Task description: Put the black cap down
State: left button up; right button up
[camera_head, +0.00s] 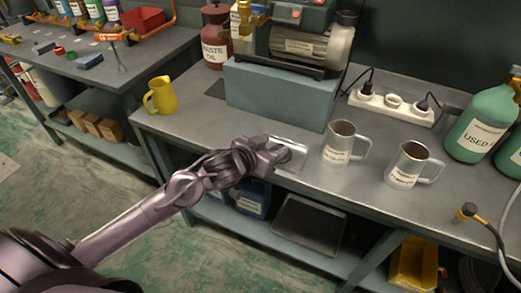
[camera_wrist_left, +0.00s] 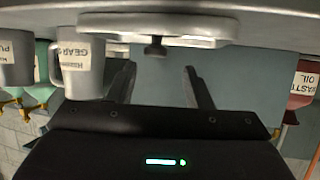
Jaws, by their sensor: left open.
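My left gripper (camera_head: 272,152) reaches over a small shiny metal tray (camera_head: 298,143) at the front edge of the bench. In the left wrist view, which is upside down, the gripper (camera_wrist_left: 159,70) is open and empty, its two fingers apart. The black cap (camera_wrist_left: 155,47) stands on the tray (camera_wrist_left: 190,29) in that view, in line with the gap between the fingers and not gripped. In the head view the gripper covers most of the cap's place, and I cannot make the cap out clearly. My right gripper is not in view.
Two metal jugs (camera_head: 340,146) (camera_head: 407,168) stand right of the tray. A blue-grey block (camera_head: 270,98) bearing a pump (camera_head: 305,47) stands behind it. A yellow jug (camera_head: 162,96) stands left. A power strip (camera_head: 392,106) and green bottle (camera_head: 482,125) are at the right.

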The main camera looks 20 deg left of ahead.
pick_arm(q)
jog(key=v, duration=0.6)
jog(key=shift+d+r, duration=0.2)
